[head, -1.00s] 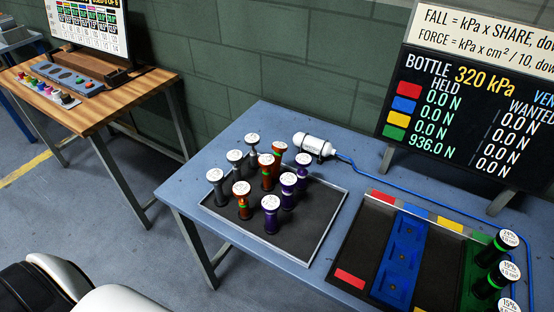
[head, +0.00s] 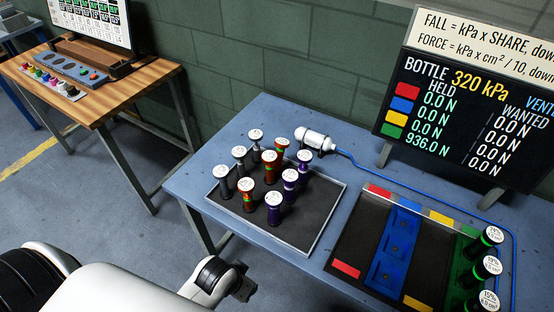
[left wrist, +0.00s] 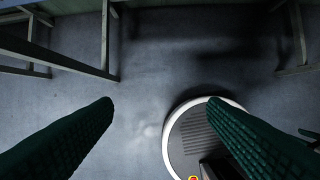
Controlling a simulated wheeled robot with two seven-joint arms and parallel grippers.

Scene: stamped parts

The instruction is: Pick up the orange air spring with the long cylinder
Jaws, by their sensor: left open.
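Three orange air springs stand upright in a diagonal row on the tray: a front one (head: 247,203), a middle one (head: 270,174) and a back one (head: 281,156) partly hidden. The middle one shows the longest stretch of orange; the exact cylinder lengths are hard to compare. Each has a white round top, and the front and back ones show a green band. In the head view my left arm is low, in front of the table, away from the springs. My right gripper is not seen.
Grey springs (head: 221,183) and purple springs (head: 274,210) flank the orange ones closely on the dark tray (head: 299,235). A white bottle (head: 315,140) with a blue hose lies behind. A coloured rack (head: 397,250) holds green springs (head: 491,240) at right. The table's front edge lies between arm and tray.

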